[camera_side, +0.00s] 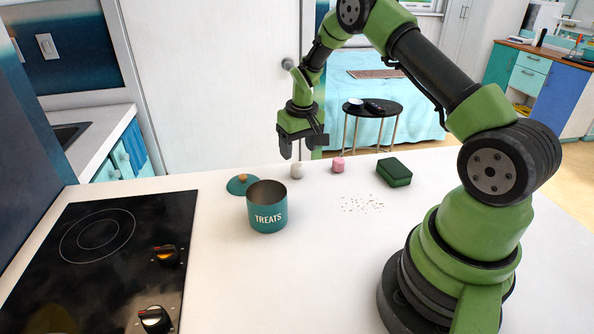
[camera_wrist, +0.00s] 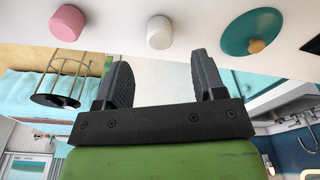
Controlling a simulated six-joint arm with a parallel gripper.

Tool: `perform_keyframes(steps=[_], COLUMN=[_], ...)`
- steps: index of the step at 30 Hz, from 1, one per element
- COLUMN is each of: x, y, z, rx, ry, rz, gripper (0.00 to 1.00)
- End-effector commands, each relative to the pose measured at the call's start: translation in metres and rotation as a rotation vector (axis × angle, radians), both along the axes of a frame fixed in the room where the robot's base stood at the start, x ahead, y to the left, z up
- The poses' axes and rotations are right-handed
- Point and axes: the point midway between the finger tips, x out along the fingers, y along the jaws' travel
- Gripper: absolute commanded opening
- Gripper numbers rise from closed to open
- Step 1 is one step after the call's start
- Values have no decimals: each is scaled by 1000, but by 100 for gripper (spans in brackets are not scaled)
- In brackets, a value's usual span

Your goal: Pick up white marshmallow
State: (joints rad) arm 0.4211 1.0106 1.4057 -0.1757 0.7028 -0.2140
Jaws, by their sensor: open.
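The white marshmallow (camera_side: 296,170) stands on the white counter near its far edge, between the teal lid and the pink marshmallow. It also shows in the wrist view (camera_wrist: 159,32), beyond the fingertips and roughly between them. My gripper (camera_side: 301,152) is open and empty, above the counter close to the white marshmallow. In the wrist view both fingers (camera_wrist: 160,75) are spread apart, with nothing between them. The marshmallow is not touched by either finger in the wrist view.
A black cooktop (camera_side: 110,255) is at left.

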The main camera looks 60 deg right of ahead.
Motion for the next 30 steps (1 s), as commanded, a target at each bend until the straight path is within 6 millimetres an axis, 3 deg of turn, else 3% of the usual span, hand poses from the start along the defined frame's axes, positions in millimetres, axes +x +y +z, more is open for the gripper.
perform_keyframes(steps=[15,23,26,30], x=[6,7,7,7], y=[-3,-3,-3,-3], z=[-60,-63,-63,-63], rx=[0,-1,-1,-1], ry=[1,-1,-1,-1], rz=[-1,-1,0,0], gripper=[63,63,45,13])
